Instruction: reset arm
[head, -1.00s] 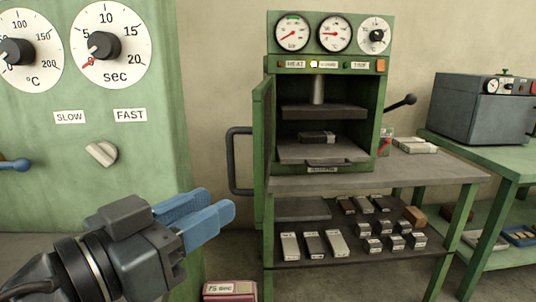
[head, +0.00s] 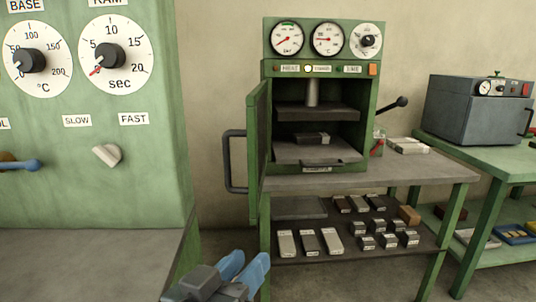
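My gripper (head: 249,262) is at the bottom of the head view, left of the middle, with its grey body cut off by the lower edge. Its two blue fingers point up and to the right. They stand a little apart, with nothing seen between them. The gripper is in front of the work table, low and near me, and touches nothing that I can see.
A green press (head: 273,85) with its door (head: 257,150) swung open stands on the table (head: 400,172). A dark block (head: 311,138) lies inside. Several blocks lie on the lower shelf (head: 380,252). A green control panel (head: 90,185) fills the left, and a grey oven (head: 465,110) stands right.

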